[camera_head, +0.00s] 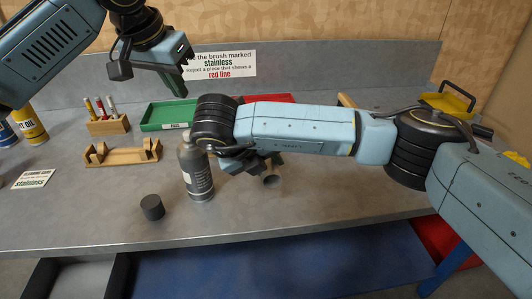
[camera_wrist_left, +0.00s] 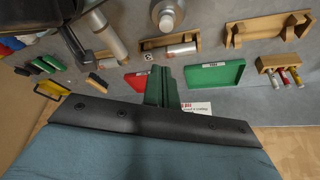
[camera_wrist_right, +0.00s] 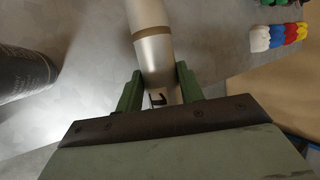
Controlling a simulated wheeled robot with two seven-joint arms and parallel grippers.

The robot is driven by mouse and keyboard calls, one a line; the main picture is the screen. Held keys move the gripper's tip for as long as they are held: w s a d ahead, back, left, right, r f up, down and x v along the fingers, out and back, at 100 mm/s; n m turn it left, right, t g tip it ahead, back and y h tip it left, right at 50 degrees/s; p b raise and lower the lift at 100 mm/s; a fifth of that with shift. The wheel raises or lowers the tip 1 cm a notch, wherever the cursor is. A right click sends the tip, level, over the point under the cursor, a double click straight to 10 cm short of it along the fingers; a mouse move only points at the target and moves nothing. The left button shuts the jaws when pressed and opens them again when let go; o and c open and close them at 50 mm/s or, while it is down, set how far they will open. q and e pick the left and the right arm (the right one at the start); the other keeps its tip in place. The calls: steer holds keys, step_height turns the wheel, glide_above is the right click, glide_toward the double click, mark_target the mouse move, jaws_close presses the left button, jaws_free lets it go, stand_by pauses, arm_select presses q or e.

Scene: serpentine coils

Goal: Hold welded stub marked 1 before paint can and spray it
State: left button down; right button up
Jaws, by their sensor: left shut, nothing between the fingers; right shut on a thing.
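The grey paint can (camera_head: 197,172) stands upright on the bench, with a black cap (camera_head: 152,207) lying apart from it. My right gripper (camera_wrist_right: 160,88) is shut on a silver cylindrical stub (camera_wrist_right: 155,50) with a brownish band and a dark mark beside the fingers. The can (camera_wrist_right: 22,75) is at the left of the right wrist view, apart from the stub. My left gripper (camera_head: 177,84) is shut and empty above the green tray.
A green tray (camera_head: 160,117) and a red tray (camera_wrist_left: 137,82) lie at the back. A pen holder (camera_head: 107,126) and an empty wooden cradle (camera_head: 120,152) stand left. Another cradle (camera_wrist_left: 198,43) bears a silver piece.

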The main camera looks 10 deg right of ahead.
mark_target(186, 133)
arm_select(q)
steer(key=shift+f, duration=3.15)
steer(key=shift+f, duration=0.15)
steer(key=shift+f, duration=0.4)
steer(key=shift+f, duration=0.4)
steer(key=shift+r, duration=3.05)
